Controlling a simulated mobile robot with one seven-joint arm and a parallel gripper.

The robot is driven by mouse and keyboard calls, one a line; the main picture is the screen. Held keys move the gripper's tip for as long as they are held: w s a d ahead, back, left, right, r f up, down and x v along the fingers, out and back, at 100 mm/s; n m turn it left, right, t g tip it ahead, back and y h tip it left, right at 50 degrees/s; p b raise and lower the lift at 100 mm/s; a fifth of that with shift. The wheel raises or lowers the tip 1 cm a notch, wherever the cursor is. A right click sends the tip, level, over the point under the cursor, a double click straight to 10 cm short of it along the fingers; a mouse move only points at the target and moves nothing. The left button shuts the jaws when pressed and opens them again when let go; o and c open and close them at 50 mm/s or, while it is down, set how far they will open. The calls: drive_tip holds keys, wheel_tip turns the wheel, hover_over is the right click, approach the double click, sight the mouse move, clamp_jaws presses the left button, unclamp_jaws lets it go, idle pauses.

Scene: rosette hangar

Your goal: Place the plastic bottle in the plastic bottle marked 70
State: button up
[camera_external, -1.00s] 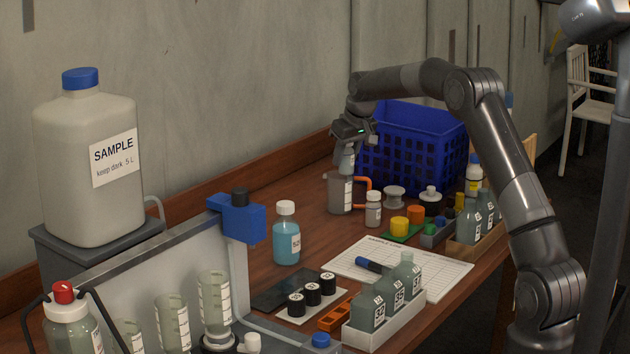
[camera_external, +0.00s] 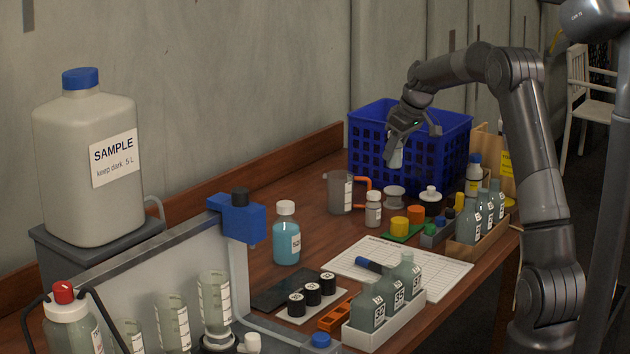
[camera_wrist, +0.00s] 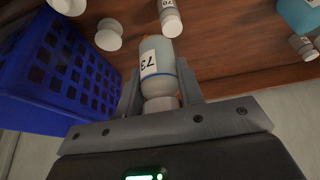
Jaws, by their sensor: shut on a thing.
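My gripper (camera_external: 402,126) is shut on a grey plastic bottle (camera_external: 394,153) and holds it in the air in front of the blue crate. In the wrist view, the held bottle (camera_wrist: 155,58) sits between my gripper's fingers (camera_wrist: 160,88), and its label reads 73. A small white bottle (camera_wrist: 171,20), whose label seems to read 70, stands on the table beyond it. In the external view, a small capped bottle (camera_external: 373,211) that looks like the same one stands beside the beaker. Its number is too small to read there.
The blue crate (camera_external: 364,165) stands at the back. A beaker (camera_external: 340,193) with an orange handle, a white spool (camera_external: 394,197) and colored blocks (camera_external: 399,224) are close by. A tray of bottles (camera_external: 477,238) is at right. Bare wood lies left of the beaker.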

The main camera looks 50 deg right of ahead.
drive_tip(key=w+a+f, duration=0.1)
drive_tip(key=w, duration=0.1)
drive_tip(key=w+a+f, duration=0.1)
drive_tip(key=w+f, duration=0.1)
drive_tip(key=shift+a, duration=0.2)
drive_tip(key=shift+f, duration=1.95)
drive_tip(key=shift+f, duration=0.1)
drive_tip(key=o, duration=1)
